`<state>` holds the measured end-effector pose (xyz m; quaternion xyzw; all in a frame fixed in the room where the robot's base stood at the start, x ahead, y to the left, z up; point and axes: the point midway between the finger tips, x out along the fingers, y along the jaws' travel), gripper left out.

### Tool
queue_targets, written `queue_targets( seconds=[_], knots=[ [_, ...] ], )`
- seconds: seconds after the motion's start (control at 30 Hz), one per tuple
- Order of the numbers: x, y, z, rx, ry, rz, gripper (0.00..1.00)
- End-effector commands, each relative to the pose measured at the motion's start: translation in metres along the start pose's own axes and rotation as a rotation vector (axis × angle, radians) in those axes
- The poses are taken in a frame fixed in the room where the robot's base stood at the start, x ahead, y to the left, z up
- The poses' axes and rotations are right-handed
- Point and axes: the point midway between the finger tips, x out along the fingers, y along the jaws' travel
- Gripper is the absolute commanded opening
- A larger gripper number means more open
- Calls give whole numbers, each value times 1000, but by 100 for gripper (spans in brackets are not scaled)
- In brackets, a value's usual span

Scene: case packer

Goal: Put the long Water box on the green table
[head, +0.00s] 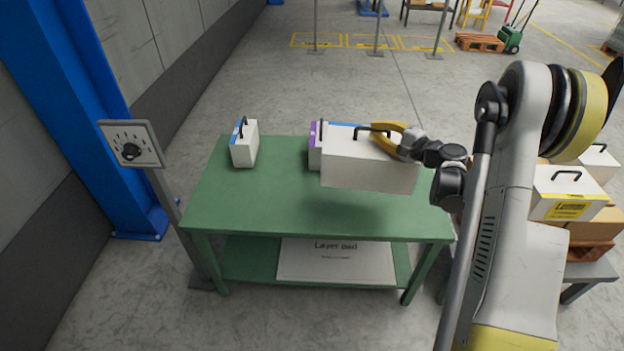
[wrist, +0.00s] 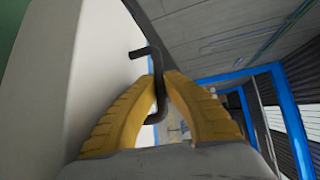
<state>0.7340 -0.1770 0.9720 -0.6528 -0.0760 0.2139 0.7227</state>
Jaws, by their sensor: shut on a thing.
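A long white box (head: 366,170) with a blue strip on top and a black handle is held over the right part of the green table (head: 245,205). No wording on it is readable. My gripper (head: 380,134) is shut on the black handle. In the wrist view the yellow fingers (wrist: 160,85) close around the handle, with the white box side (wrist: 95,75) to the left. A shadow lies on the table under the box, and whether the box touches the table I cannot tell.
A small white box with a blue strip (head: 244,144) stands at the table's back left. A white box with a purple strip (head: 315,148) is partly hidden behind the long box. A Lemon box (head: 567,190) sits at right. The table's front left is clear.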

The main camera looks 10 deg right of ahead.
Motion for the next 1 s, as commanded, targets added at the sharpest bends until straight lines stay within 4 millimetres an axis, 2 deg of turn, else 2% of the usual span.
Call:
queue_targets(
  seconds=[0.03,0.3,0.5,0.63,0.77,0.87,1.0],
  knots=[
    [-1,3,-18,1,-3,-3,0],
    [-15,28,-105,-13,-52,-10,0],
    [-31,44,-144,-23,-81,-17,0],
    [-38,50,-157,-26,-90,-20,0],
    [-40,52,-161,-28,-96,-21,0],
    [-38,55,-158,-28,-97,-21,0],
    [-32,66,-145,-28,-97,-21,0]
  ],
)
